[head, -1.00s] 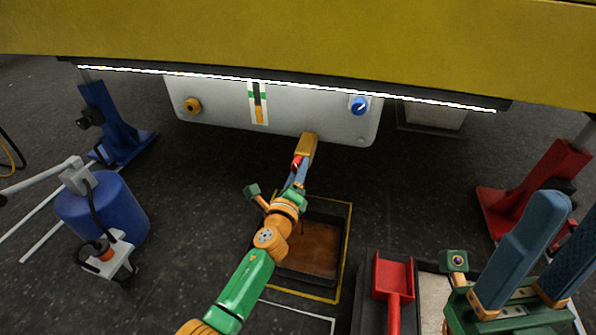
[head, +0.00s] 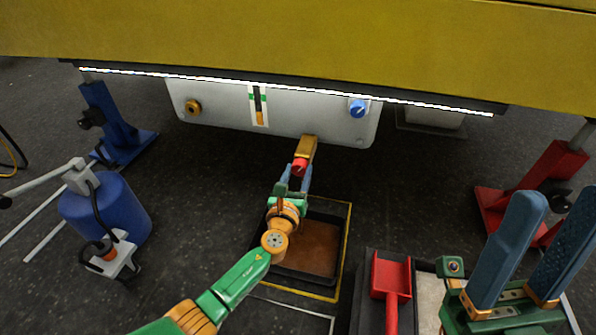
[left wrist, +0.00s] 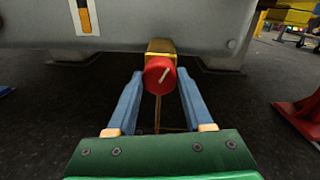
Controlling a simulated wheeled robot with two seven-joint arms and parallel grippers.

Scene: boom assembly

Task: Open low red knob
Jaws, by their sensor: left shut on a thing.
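The low red knob (head: 299,167) sits on the end of a brass outlet (head: 307,148) under the grey tank. In the left wrist view the knob (left wrist: 160,76) faces me, with a slanted pale mark on its face. My left gripper (head: 293,178) has its blue fingers on both sides of the knob and is shut on it. The fingers also show in the left wrist view (left wrist: 158,88). A thin brownish vertical line shows below the knob there. My right gripper (head: 530,245) stands at the lower right with its fingers apart and empty.
A tray (head: 318,222) with a brown inside lies on the floor below the outlet. A blue knob (head: 358,107) and a brass plug (head: 193,107) are on the grey tank (head: 225,108). A red scoop (head: 390,270) lies at lower right. A blue drum (head: 105,208) stands left.

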